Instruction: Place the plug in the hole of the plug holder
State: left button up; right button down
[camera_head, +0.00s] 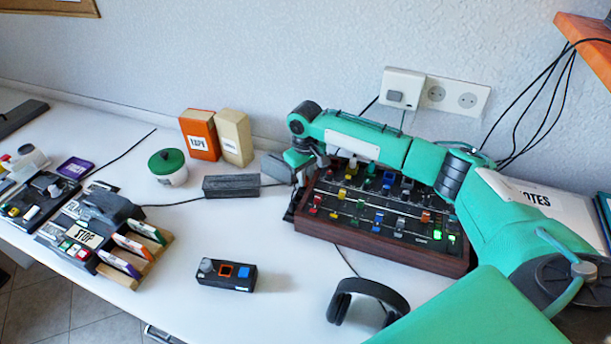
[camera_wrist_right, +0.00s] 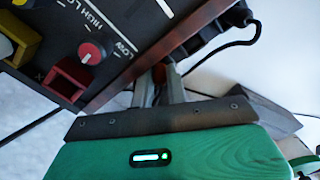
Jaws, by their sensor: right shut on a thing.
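My right gripper (camera_head: 296,184) points down at the left side of the mixer panel (camera_head: 385,208). In the right wrist view its two grey fingers (camera_wrist_right: 160,86) are closed around a small dark and reddish piece, which I take to be the plug; the fingers hide most of it. Beyond them, a black block with a cable (camera_wrist_right: 210,28) lies along the mixer's wooden edge. A dark grey block (camera_head: 231,186), possibly the plug holder, lies left of the gripper in the head view; its hole cannot be made out. My left gripper is not in view.
An orange box (camera_head: 200,135), a beige box (camera_head: 235,138) and a green-lidded jar (camera_head: 168,167) stand behind. A small button box (camera_head: 227,274) and headphones (camera_head: 367,297) lie in front. Devices crowd the left. A wall socket (camera_head: 450,96) is above.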

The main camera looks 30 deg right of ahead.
jog(key=shift+f, duration=0.1)
dwell(0.3)
jog(key=c, duration=1.7)
grip_release()
notch_tip(320, 180, up, 12)
jog(key=shift+r, duration=0.15)
